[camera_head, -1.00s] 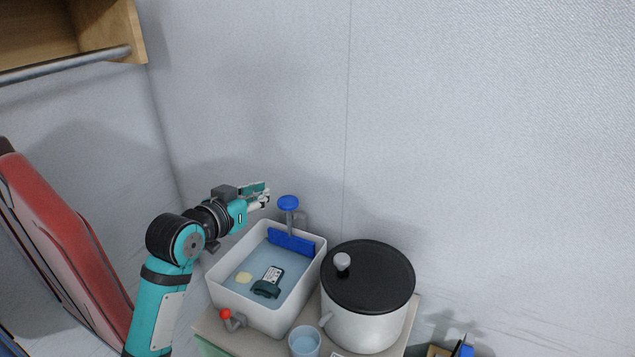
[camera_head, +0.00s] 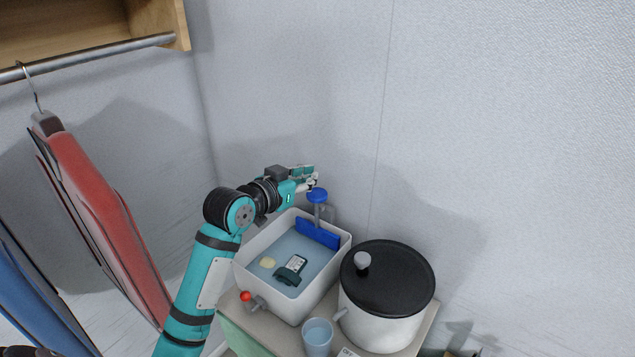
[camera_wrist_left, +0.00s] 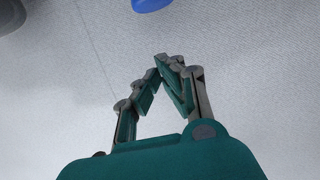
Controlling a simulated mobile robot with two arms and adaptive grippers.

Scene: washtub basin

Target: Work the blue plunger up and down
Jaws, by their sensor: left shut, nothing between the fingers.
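The blue plunger (camera_head: 317,196) has a round blue knob on a short grey stem at the back of the white basin. My left gripper (camera_head: 313,178) is beside and slightly above the knob, at its upper left; I cannot tell if they touch in the head view. In the left wrist view the gripper (camera_wrist_left: 160,66) is shut with its fingertips together and nothing between them. A blue round piece, likely the knob (camera_wrist_left: 150,4), shows at the top edge there, apart from the fingers.
The white basin (camera_head: 342,262) holds water, a dark green brush-like item (camera_head: 291,270) and a yellowish piece (camera_head: 267,262). A red-knobbed tap (camera_head: 247,297) is at its front. A black-lidded pot (camera_head: 385,315) and blue cup (camera_head: 318,338) stand right. Clothes (camera_head: 105,220) hang left.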

